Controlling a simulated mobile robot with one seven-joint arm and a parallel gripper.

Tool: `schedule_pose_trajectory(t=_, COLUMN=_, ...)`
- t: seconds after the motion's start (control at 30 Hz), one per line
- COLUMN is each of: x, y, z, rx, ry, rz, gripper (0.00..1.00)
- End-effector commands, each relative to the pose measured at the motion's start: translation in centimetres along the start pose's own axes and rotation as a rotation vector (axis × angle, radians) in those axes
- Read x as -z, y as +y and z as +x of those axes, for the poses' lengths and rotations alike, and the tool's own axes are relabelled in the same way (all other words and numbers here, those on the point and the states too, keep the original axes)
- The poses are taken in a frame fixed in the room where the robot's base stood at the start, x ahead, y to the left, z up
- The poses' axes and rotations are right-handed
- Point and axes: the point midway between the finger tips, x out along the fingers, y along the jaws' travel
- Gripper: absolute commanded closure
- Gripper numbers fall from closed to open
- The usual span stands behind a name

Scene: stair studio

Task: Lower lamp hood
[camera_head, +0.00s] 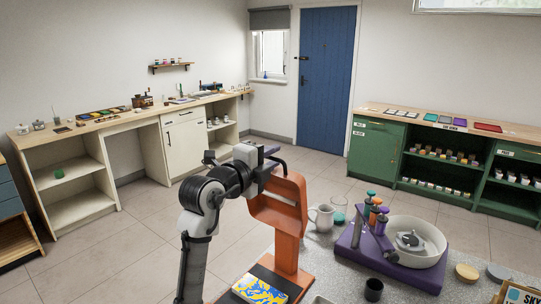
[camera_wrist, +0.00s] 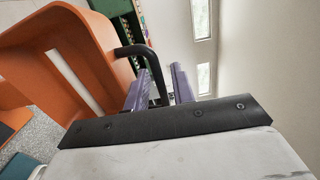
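The orange lamp hood (camera_head: 281,208) sits on an orange post (camera_head: 287,252) in the head view, beside my arm. In the wrist view the hood (camera_wrist: 85,35) fills the upper left, and a bent black handle (camera_wrist: 133,50) sticks out from it. My gripper's two purple fingers (camera_wrist: 160,90) are apart, with the handle's bent end between them. In the head view the fingers are hard to make out near the hood's top.
A blue and yellow patterned print (camera_head: 260,289) lies at the lamp's foot. To the right stand a pale jug (camera_head: 321,217), a purple stand (camera_head: 352,239) with a white bowl (camera_head: 430,237), and a dark cup (camera_head: 374,289). The floor behind is clear.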

Motion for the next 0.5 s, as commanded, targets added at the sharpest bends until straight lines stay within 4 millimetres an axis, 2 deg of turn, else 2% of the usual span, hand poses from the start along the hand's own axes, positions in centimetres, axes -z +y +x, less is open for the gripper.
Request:
schedule_pose_trajectory(t=0.13, x=0.00, y=0.03, z=-0.01, rx=0.000, ry=0.000, rz=0.000, gripper=0.75)
schedule_pose_trajectory(t=0.33, x=0.01, y=0.02, z=-0.03, rx=0.000, ry=0.000, rz=-0.001, gripper=1.00)
schedule_pose_trajectory(t=0.5, x=0.01, y=0.01, z=-0.04, rx=0.000, ry=0.000, rz=-0.001, gripper=1.00)
